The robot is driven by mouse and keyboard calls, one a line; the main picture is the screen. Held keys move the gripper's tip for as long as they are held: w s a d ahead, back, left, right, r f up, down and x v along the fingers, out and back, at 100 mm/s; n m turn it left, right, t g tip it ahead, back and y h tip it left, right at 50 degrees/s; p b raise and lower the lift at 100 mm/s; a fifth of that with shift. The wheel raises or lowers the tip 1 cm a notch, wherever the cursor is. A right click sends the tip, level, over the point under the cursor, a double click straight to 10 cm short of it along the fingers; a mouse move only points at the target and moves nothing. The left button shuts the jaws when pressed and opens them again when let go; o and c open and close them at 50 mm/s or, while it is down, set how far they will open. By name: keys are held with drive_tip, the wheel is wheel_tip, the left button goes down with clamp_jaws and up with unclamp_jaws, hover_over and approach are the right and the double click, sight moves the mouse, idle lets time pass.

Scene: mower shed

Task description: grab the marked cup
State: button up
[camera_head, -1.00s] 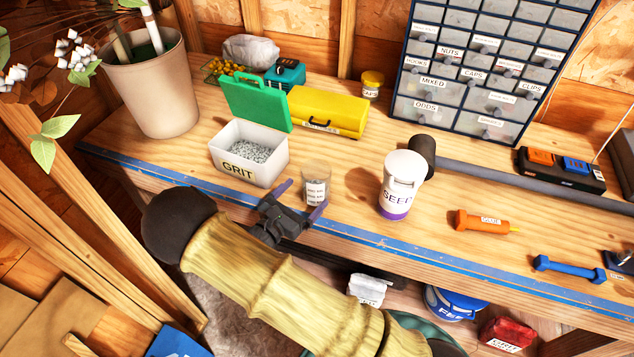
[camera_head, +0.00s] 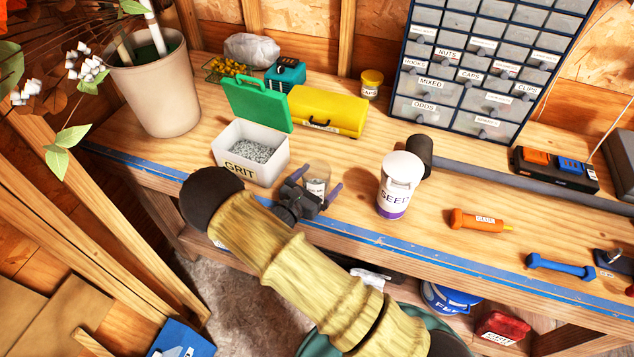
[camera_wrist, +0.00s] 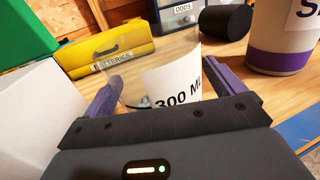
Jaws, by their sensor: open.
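The marked cup (camera_head: 318,176) is a small clear cup with a white printed label. It stands upright on the workbench, just right of the grit box. In the wrist view the cup (camera_wrist: 160,80) sits between the two purple fingers, and its label reads "300 M", cut off by the gripper body. My gripper (camera_head: 313,190) is open, with one finger on each side of the cup. I cannot tell whether either finger touches it. The lower part of the cup is hidden behind the gripper.
The white grit box (camera_head: 262,172) with its green lid stands close on the left. The white and purple seed tub (camera_head: 397,188) stands to the right, with bare bench between. A yellow batteries case (camera_head: 330,112) lies behind. The blue-taped bench edge (camera_head: 380,247) runs in front.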

drive_tip(key=shift+c, duration=0.4)
drive_tip(key=c, duration=1.1)
drive_tip(key=shift+c, duration=0.2)
drive_tip(key=shift+a, duration=0.1)
drive_tip(key=shift+r, duration=0.35)
wheel_tip(320, 180, up, 9)
drive_tip(key=b, duration=0.2)
drive_tip(key=shift+r, duration=0.15)
idle(0.3)
